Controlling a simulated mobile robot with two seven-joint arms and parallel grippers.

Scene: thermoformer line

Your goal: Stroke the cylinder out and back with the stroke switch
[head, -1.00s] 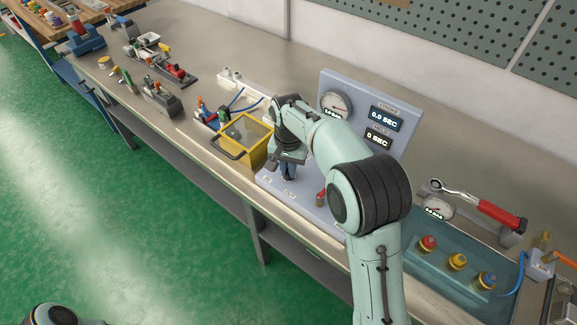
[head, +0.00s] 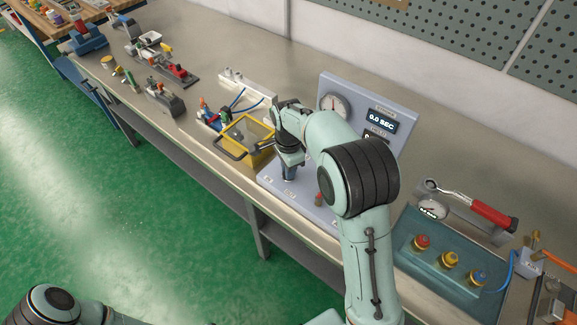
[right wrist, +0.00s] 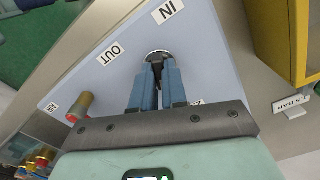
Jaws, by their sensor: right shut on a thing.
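The grey control panel (head: 300,203) stands on the bench, and its base also shows in the right wrist view (right wrist: 195,60). There, IN and OUT labels flank the stroke switch (right wrist: 157,54), a small dark-and-silver part mostly hidden by my fingers. My right gripper (head: 289,174) points down at the panel base; in the right wrist view (right wrist: 157,66) its blue fingers are closed together on the switch. A yellow-framed box (head: 262,155) with a clear cover stands left of the panel; I cannot tell whether the cylinder is inside. My left gripper is out of view.
A red-topped knob (head: 318,198) stands on the panel base near my arm. A dial gauge (head: 333,104) and a display reading 0.0 SEC (head: 381,120) are on the upright. A teal tray (head: 423,262) with coloured buttons lies right. Clamps and tools fill the bench's far left.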

